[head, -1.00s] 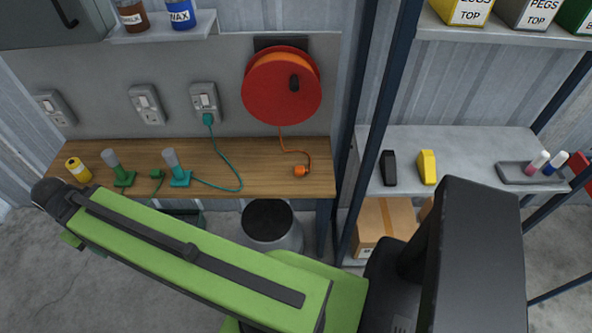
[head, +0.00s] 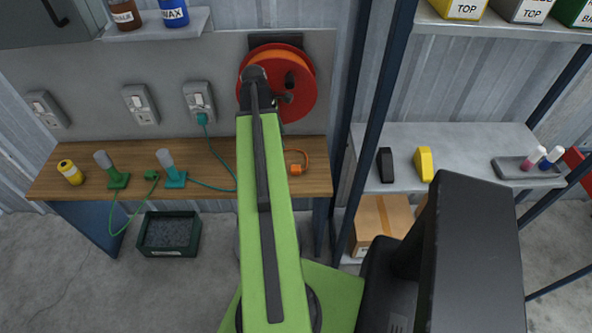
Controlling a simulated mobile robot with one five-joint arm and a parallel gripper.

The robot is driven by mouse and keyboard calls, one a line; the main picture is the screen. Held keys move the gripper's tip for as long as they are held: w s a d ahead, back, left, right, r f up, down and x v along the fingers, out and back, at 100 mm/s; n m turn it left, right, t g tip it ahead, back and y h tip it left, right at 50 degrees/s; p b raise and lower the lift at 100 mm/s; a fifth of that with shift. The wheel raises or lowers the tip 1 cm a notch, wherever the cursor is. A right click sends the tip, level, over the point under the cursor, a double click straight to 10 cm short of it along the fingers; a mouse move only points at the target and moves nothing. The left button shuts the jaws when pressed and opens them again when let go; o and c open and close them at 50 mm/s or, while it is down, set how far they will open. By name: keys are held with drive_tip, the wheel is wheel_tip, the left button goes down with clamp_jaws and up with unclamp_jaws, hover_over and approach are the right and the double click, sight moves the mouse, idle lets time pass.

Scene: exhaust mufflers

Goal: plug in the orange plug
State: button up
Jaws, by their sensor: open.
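The orange plug (head: 296,169) lies on the wooden bench, toward its right end, on an orange cord that loops beside it. The cord belongs to the red reel (head: 307,100) on the wall, which my arm partly covers. My gripper (head: 286,98) is in front of the reel, above the plug and apart from it; it is small and dark here, open, with nothing seen in it. Three wall sockets show: the left socket (head: 47,109), the middle socket (head: 140,104) and the right socket (head: 200,101). A teal plug (head: 202,118) sits in the right socket; the other two look empty.
A green plug (head: 151,175) lies between the tools. A dark post (head: 372,130) and grey shelf (head: 455,150) stand right.

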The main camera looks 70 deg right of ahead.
drive_tip(key=b, duration=1.2)
hover_over(295, 168)
drive_tip(key=w, duration=0.2)
drive_tip(key=f, duration=1.1)
drive_tip(key=shift+w+a+f, duration=0.1)
drive_tip(key=shift+a+f, duration=0.25)
drive_tip(key=shift+a, duration=0.05)
drive_tip(key=shift+f, duration=0.25)
drive_tip(key=shift+d+r, duration=0.1)
drive_tip(key=shift+r, duration=0.1)
drive_tip(key=shift+f, duration=0.1)
drive_tip(key=b+x, duration=0.5)
drive_tip(key=shift+s+d+f, duration=0.15)
drive_tip(key=shift+s, duration=0.2)
drive_tip(key=shift+r, duration=0.2)
drive_tip(key=shift+c, duration=0.5)
clamp_jaws()
